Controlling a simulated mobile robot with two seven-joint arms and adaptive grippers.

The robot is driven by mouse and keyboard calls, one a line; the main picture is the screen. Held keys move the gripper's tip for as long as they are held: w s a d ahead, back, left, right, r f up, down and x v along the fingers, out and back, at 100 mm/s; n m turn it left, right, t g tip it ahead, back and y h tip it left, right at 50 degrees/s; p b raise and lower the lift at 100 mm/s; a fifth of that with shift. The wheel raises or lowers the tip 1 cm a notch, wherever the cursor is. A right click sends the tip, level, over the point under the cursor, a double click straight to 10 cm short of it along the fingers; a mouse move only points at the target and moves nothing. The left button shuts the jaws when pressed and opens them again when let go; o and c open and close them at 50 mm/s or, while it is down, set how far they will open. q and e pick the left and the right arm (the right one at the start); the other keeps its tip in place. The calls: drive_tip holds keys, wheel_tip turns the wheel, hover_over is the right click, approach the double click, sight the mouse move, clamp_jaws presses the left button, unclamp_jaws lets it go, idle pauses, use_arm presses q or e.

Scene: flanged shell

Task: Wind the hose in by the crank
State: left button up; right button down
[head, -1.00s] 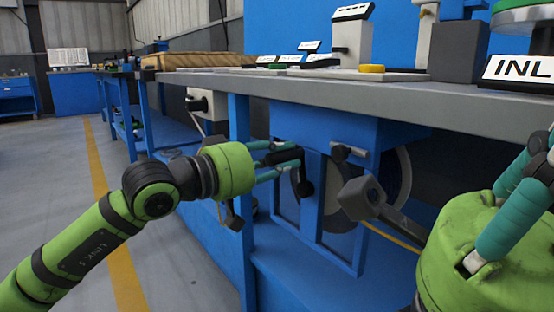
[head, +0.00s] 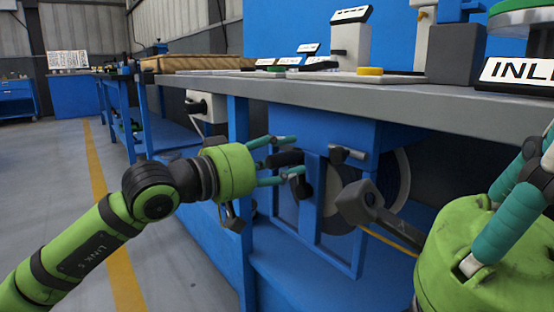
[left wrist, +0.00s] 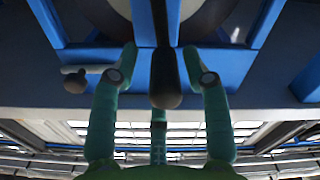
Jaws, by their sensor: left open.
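The hose reel (head: 338,205) sits under the bench in a blue frame, partly hidden by its posts. Its crank has a dark grip (head: 290,158) pointing towards my left gripper (head: 291,156). This gripper is open, with its teal fingers around the grip and apart from it. In the left wrist view the dark grip (left wrist: 166,85) lies between the spread fingers. My right gripper (head: 538,160) is at the right edge, its fingertips cut off or unclear. A thin yellow strip (head: 392,238) shows below the reel; I cannot tell if it is the hose.
A small grey lever (head: 347,153) sticks out right of the crank; it also shows in the left wrist view (left wrist: 76,82). The bench edge (head: 350,103) runs above my left gripper. A grey block on a bar (head: 357,203) stands before the reel. A padlock-like piece (head: 232,220) hangs below the gripper.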

use_arm(q)
drive_tip(key=v, duration=1.2)
